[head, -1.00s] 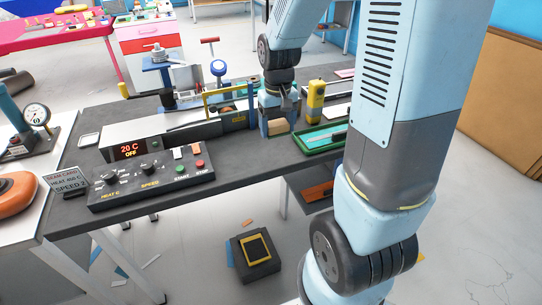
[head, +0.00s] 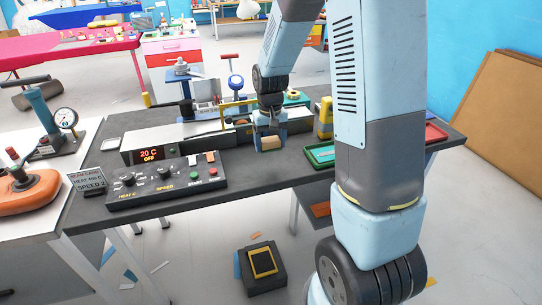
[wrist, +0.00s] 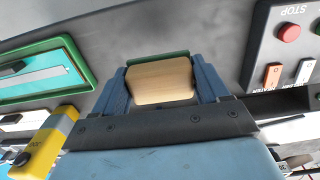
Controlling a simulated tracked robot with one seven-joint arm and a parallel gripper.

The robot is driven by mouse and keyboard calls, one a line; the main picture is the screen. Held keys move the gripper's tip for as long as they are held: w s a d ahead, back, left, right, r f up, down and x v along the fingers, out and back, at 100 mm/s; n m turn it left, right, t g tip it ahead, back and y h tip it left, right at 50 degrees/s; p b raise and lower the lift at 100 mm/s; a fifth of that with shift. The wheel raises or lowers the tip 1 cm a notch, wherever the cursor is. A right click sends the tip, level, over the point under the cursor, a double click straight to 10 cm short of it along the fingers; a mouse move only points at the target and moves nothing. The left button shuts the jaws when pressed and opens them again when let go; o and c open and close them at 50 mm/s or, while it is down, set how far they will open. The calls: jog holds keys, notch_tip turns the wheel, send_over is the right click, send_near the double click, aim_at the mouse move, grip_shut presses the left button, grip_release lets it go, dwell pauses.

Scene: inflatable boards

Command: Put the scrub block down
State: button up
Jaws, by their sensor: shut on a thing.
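The scrub block (head: 270,142) is a pale wooden block held in my gripper (head: 270,138) over the dark worktop, between the control panel and the green tray. In the wrist view the block (wrist: 160,80) sits between the two blue fingers of my gripper (wrist: 163,82), which are shut on it. A green strip shows along the block's far edge. The block is close to the worktop, but I cannot tell whether its underside touches it.
The control panel (head: 165,182) with knobs and buttons is to the left. The green tray (head: 318,155) and a yellow tool (head: 325,118) are to the right. The machine with the 20 C display (head: 150,155) stands behind. Bare worktop (head: 262,172) lies in front of my gripper.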

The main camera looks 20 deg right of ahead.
send_over(261, 164)
notch_tip(261, 164, down, 6)
jog(key=shift+a+r, duration=0.1)
jog(key=shift+f, duration=1.5)
jog(key=shift+f, duration=0.25)
